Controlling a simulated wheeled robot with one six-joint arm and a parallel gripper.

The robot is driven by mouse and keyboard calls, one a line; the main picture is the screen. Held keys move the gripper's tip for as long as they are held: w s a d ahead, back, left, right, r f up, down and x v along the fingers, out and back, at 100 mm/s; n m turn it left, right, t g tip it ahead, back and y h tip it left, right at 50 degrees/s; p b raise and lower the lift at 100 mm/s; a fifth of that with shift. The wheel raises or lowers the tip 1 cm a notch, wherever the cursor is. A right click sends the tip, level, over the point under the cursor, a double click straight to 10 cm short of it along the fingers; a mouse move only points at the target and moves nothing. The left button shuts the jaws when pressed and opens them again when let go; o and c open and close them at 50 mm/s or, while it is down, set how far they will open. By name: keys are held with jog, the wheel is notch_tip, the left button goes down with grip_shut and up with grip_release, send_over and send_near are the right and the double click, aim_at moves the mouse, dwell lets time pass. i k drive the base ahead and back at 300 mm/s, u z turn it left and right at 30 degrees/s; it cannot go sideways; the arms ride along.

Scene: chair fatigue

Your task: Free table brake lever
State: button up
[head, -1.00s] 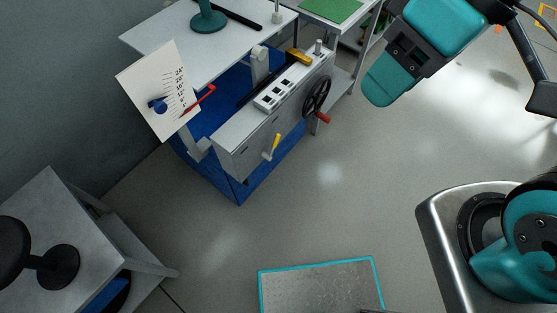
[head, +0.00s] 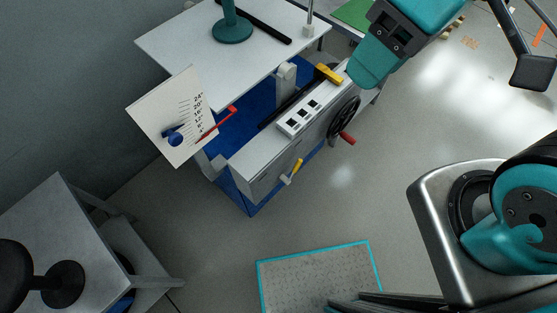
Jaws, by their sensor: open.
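A small lever with a yellow grip (head: 297,168) and pale hub sits on the grey side panel of the test bench (head: 262,173). Its grip points up and to the right. It looks like the brake lever, but no label shows. A black handwheel (head: 343,118) with a red handle (head: 347,138) is to its upper right on the same side. Part of my teal arm crosses the upper right of the head view, over the bench's far end. I cannot make out any jaw fingertips, and nothing of mine is seen touching the lever.
A white scale board (head: 168,112) with a blue knob and red pointer stands left of the bench. A yellow block (head: 327,73) is at the bench's far end. A grey table (head: 85,225) stands lower left. A cyan-edged mat (head: 315,275) lies in front; floor between is clear.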

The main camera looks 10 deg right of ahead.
aim_at(294, 171)
jog(key=u, duration=0.1)
jog(key=i, duration=0.15)
jog(key=u, duration=2.05)
jog(key=k, duration=1.55)
jog(key=z, duration=1.85)
jog(key=i, duration=0.5)
jog(key=z, duration=0.15)
